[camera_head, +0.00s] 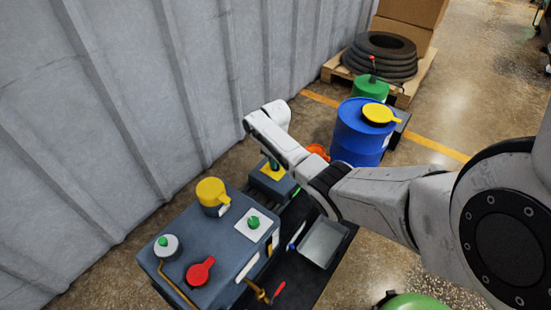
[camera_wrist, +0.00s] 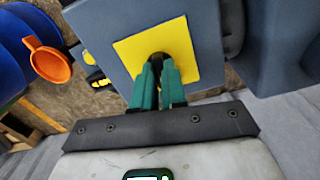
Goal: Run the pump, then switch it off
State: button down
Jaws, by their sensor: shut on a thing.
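A grey box (camera_head: 256,183) stands by the wall with a yellow plate (camera_head: 266,176) on its top. In the wrist view the yellow plate (camera_wrist: 130,56) carries a small dark switch knob (camera_wrist: 158,57), mostly hidden by my fingers. My gripper (camera_wrist: 158,68), with green fingers, is shut on this knob. In the head view my gripper (camera_head: 275,163) reaches down onto the plate, and my arm hides part of it. I cannot read the knob's setting.
A larger grey cabinet (camera_head: 190,250) in front bears a yellow-capped cylinder (camera_head: 212,192), a green knob (camera_head: 253,222) on a white plate and a red handle (camera_head: 200,271). A grey tray (camera_head: 322,242) and blue drum (camera_head: 358,140) stand right. An orange cup (camera_wrist: 50,66) is near.

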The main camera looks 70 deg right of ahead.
jog(key=n+p, duration=0.1)
jog(key=n, duration=0.3)
jog(key=shift+n+p, duration=0.55)
jog(key=shift+n, duration=1.55)
jog(key=c, duration=1.2)
grip_release()
notch_tip(320, 180, up, 11)
jog(key=p, duration=0.4)
jog(key=shift+f, duration=0.15)
